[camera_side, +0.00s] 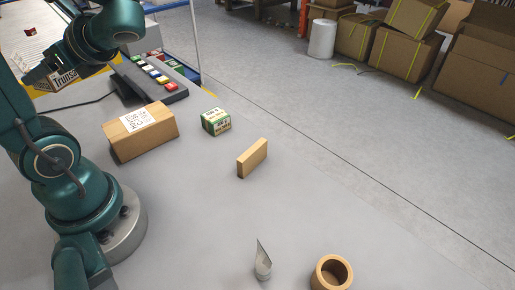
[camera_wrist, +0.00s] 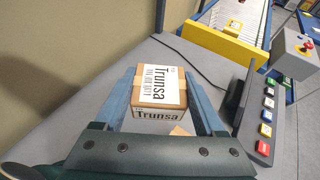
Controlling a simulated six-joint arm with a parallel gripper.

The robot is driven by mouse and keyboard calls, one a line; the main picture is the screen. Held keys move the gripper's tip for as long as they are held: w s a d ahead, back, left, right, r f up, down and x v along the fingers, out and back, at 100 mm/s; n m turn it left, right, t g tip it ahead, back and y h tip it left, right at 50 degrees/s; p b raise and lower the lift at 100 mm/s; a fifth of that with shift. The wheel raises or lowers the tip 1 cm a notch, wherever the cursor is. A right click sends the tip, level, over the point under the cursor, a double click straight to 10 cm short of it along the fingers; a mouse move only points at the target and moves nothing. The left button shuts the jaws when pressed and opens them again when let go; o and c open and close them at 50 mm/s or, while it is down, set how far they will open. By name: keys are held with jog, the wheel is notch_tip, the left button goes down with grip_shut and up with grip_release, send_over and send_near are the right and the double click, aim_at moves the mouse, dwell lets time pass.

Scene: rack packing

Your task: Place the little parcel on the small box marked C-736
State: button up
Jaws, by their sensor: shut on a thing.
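The little parcel, a small brown carton with a white "Trunsa" label, is in my gripper (camera_side: 78,72) at the upper left of the side view. The parcel (camera_side: 66,84) is partly hidden there by my arm. In the wrist view my gripper (camera_wrist: 165,78) has a finger on each side of the parcel (camera_wrist: 160,90). The cardboard box (camera_side: 158,132) lies on the table below and right of the parcel in the side view. Its white top label appears turned and its small print is hard to read. The parcel is held clear of this box.
A green-and-white carton (camera_side: 216,122) and an upright wooden block (camera_side: 252,158) stand right of the box. A grey bracket (camera_side: 263,262) and a round wooden cup (camera_side: 331,274) are near the front. A dark button panel (camera_side: 160,78) and its cable lie behind the box.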

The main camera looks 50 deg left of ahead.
jog(key=shift+s+a+r+m+t+y, duration=0.2)
jog(key=shift+a+r+m+t+y, duration=0.05)
jog(key=shift+a+r+m+t, duration=0.25)
jog(key=shift+s+a+r+m+t+y, duration=0.15)
jog(key=shift+a+r+m+t+y, duration=0.2)
jog(key=shift+a+r, duration=0.2)
jog(key=shift+w+f, duration=0.15)
jog(key=shift+f, duration=2.35)
send_over(137, 119)
notch_tip(137, 119, down, 7)
jog(key=shift+d+r, duration=0.1)
jog(key=shift+f, duration=2.05)
jog(key=o, duration=1.4)
jog(key=shift+f, duration=0.1)
